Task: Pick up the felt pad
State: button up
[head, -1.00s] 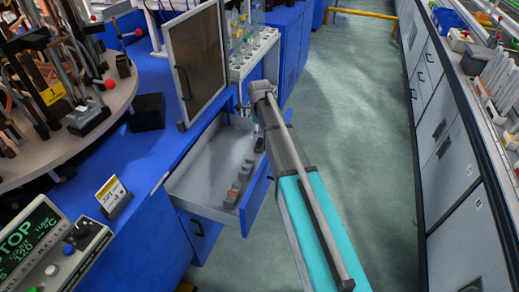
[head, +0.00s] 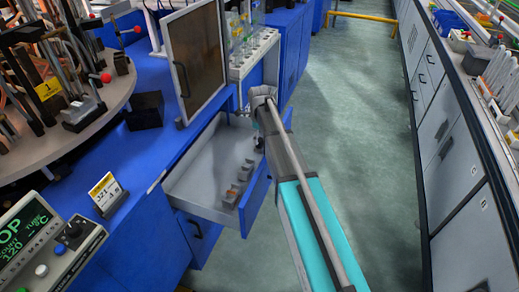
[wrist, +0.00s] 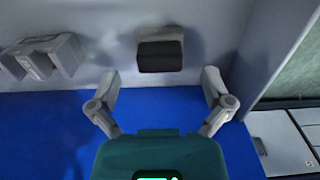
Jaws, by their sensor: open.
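A dark block with a pale grey back part, which looks like the felt pad (wrist: 160,56), lies on the pale drawer floor in the wrist view. My gripper (wrist: 162,80) is open, with one finger to each side and the pad just beyond the fingertips, roughly centred and apart from them. Nothing is between the fingers. In the head view my gripper (head: 258,135) hangs over the right side of the open drawer (head: 195,182). The pad cannot be made out clearly there, near the gripper and arm.
Several small grey holders (head: 235,180) stand in the drawer; a notched grey one (wrist: 42,58) is left of the pad. The drawer's side wall (wrist: 238,75) is close on the right in the wrist view. A framed panel (head: 197,60) stands above the drawer. The aisle floor (head: 345,150) is clear.

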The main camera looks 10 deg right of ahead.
jog(key=shift+f+b, duration=0.9)
jog(key=shift+f, duration=0.3)
jog(key=c, duration=1.2)
jog(key=shift+r, duration=0.15)
notch_tip(320, 180, up, 10)
jog(key=p, duration=1)
